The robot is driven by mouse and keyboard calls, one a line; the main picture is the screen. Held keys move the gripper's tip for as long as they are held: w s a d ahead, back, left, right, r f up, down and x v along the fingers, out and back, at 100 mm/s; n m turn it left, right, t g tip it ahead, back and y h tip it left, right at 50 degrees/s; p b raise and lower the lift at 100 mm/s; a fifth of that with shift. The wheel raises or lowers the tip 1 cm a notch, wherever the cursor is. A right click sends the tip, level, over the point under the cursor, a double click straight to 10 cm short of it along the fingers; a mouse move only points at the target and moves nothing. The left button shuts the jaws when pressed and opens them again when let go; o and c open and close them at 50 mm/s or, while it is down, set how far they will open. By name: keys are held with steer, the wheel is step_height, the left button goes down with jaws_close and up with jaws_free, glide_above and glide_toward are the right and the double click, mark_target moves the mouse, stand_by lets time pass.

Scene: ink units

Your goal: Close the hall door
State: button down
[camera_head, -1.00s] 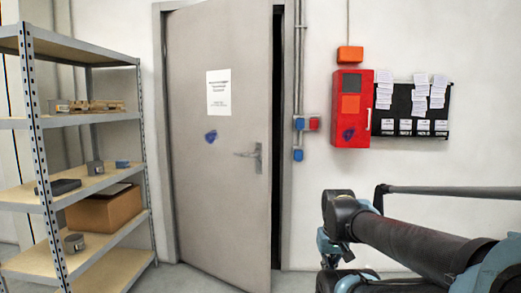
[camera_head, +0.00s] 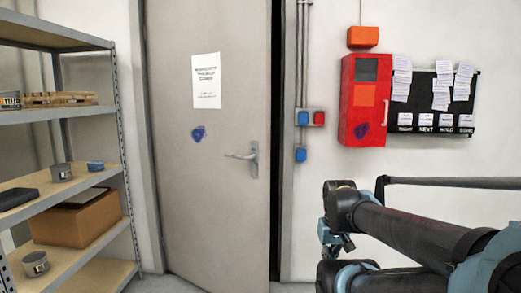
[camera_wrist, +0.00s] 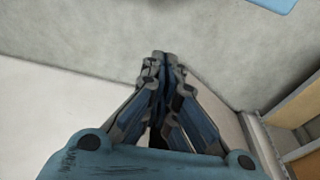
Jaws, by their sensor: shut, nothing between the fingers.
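The hall door (camera_head: 225,60) is a grey door standing ajar, with a dark gap along its right edge beside the frame. A white paper sign (camera_head: 206,81) and a blue mark (camera_head: 198,133) are on its face. Its lever handle (camera_head: 243,156) sits near the right edge. My gripper (camera_wrist: 161,56) is shut and empty in the wrist view, over plain pale grey surfaces. I see no contact between it and the door. In the head view my arm reaches in at the lower right, and I cannot make out the fingers there.
A metal shelf unit (camera_head: 121,125) with a cardboard box (camera_head: 75,220) stands close on the left. A red wall cabinet (camera_head: 350,100), a black notice board (camera_head: 428,122) and small blue and red switch boxes (camera_head: 302,118) are on the right wall.

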mark_target(260, 147)
steer(key=shift+w, duration=0.1)
steer(key=w+a+r+m+h, duration=0.1)
steer(key=w+a+r, duration=0.3)
steer(key=w+r, duration=0.55)
steer(key=w+a+r+m, duration=0.25)
steer(key=w+r, duration=0.45)
steer(key=r, duration=0.6)
steer(key=w+a+r+m+t+h, duration=0.1)
steer(key=w+a+r, duration=0.65)
steer(key=a, duration=0.25)
steer(key=w+a+r+m+t, duration=0.1)
steer(key=w+a+r, duration=0.65)
steer(key=a, duration=0.25)
steer(key=shift+m, duration=0.25)
steer(key=x, duration=0.4)
steer(key=w+d+x, duration=0.1)
steer(key=x, duration=0.3)
steer(key=w+r+x, duration=0.1)
steer(key=x, duration=0.3)
steer(key=shift+d, duration=0.25)
steer(key=shift+w+d, duration=0.25)
steer(key=shift+w, duration=0.2)
